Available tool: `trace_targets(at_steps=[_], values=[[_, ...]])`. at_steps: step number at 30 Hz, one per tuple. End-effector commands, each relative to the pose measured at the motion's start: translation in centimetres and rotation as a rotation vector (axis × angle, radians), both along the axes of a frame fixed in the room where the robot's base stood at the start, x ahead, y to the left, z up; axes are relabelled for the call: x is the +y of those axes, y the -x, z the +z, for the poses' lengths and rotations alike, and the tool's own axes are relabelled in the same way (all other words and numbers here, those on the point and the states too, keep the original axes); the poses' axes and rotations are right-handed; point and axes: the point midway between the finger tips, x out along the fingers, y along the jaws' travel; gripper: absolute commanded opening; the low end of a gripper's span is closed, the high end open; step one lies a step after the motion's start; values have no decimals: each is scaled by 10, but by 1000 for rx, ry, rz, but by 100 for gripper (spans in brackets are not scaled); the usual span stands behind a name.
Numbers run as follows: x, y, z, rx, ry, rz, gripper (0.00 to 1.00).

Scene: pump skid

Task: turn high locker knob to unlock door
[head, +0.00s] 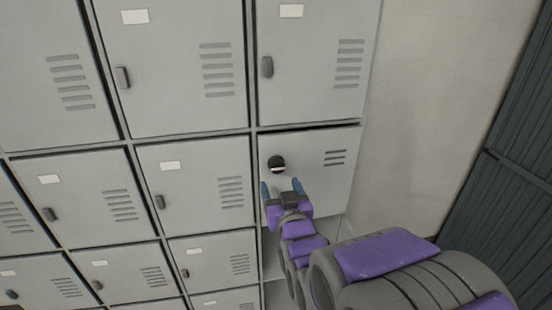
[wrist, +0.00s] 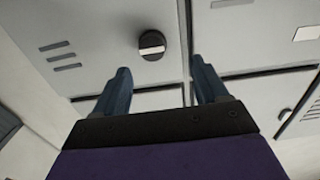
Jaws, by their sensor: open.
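The locker knob (head: 276,163) is a round black knob with a white bar across it. It sits on the left part of a short grey locker door (head: 318,185) in the right column. The knob also shows in the wrist view (wrist: 152,45), upper middle, with its white bar about level. My gripper (head: 282,188) is open, its two blue fingers apart and empty. In the head view it is just below the knob. In the wrist view the fingers (wrist: 160,80) flank the line to the knob, which appears beyond their tips; no contact is visible.
Grey locker doors with small dark handles (head: 267,67) and vents fill the left and middle. A dark gap runs along the top of the short door. A pale bare wall (head: 425,110) is to the right, then a dark ribbed panel (head: 500,150).

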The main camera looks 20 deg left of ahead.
Motion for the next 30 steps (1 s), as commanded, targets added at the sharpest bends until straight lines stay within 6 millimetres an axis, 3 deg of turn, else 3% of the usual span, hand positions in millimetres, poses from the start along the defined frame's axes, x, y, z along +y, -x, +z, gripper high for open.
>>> trace_targets(at_steps=[11, 22, 30], values=[[-4, -24, 7, 4, -12, -3, 73], [38, -63, 0, 1, 0, -1, 73], [38, -75, 2, 0, -6, -2, 73]])
